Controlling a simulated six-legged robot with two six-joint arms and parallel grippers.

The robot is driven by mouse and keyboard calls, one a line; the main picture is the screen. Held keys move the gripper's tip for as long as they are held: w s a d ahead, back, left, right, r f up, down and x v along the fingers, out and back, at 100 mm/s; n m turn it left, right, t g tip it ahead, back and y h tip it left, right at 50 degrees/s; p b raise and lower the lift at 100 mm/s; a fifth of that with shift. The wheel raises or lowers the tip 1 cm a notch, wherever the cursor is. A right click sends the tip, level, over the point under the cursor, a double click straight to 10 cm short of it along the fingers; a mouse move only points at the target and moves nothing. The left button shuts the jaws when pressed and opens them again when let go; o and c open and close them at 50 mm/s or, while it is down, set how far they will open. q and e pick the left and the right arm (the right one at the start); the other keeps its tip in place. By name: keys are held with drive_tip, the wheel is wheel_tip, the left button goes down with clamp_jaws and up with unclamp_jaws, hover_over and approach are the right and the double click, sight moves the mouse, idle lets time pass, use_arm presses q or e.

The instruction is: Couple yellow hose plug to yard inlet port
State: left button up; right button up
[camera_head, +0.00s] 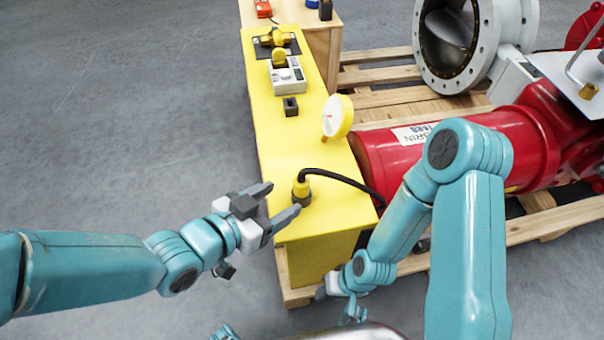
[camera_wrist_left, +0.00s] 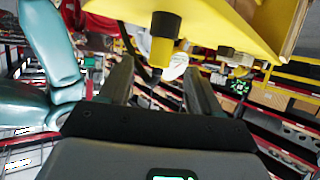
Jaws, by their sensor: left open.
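The yellow hose plug (camera_head: 301,189) stands upright at the near end of the yellow bench, with a black hose (camera_head: 345,180) curving from its top to the right. My left gripper (camera_head: 283,199) is open, its fingers pointing at the plug from the left, with the plug by the fingertips. In the left wrist view the yellow and black plug (camera_wrist_left: 163,45) shows ahead, between the open fingers and just beyond their tips. My right gripper (camera_head: 338,292) is low beside the bench's near end, too small to read. I cannot tell which fitting is the yard inlet port.
The yellow bench (camera_head: 300,150) carries a round gauge (camera_head: 337,117), a small black block (camera_head: 290,106), a white box (camera_head: 288,78) and a yellow valve on a dark plate (camera_head: 277,42). A red actuator (camera_head: 460,150) lies on a pallet at right. Floor at left is clear.

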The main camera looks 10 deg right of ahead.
sight(307, 181)
use_arm(q)
drive_tip(key=p, duration=0.1)
drive_tip(key=d+p, duration=0.1)
drive_tip(key=shift+w+r+p, duration=0.1)
drive_tip(key=shift+w+p, duration=0.1)
drive_tip(key=shift+p, duration=0.15)
drive_tip(key=shift+w+d+f+b, duration=0.15)
drive_tip(key=shift+w+d+f, duration=0.15)
drive_tip(key=shift+d+f, duration=0.15)
drive_tip(key=shift+w+d+f+b, duration=0.15)
drive_tip(key=shift+w+d+f, duration=0.15)
drive_tip(key=shift+f, duration=0.2)
drive_tip(key=x, duration=0.4)
drive_tip(key=b+x, duration=0.1)
drive_tip(key=x, duration=0.1)
drive_tip(key=shift+w+d+r, duration=0.1)
drive_tip(key=shift+w+r, duration=0.15)
drive_tip(key=shift+r, duration=0.1)
drive_tip(key=c, duration=1.1)
use_arm(e)
drive_tip(key=shift+s+a+r, duration=0.1)
drive_tip(key=shift+a+r, duration=0.05)
drive_tip(key=shift+r, duration=0.45)
drive_tip(key=shift+s+a+r, duration=0.1)
drive_tip(key=shift+r, duration=0.5)
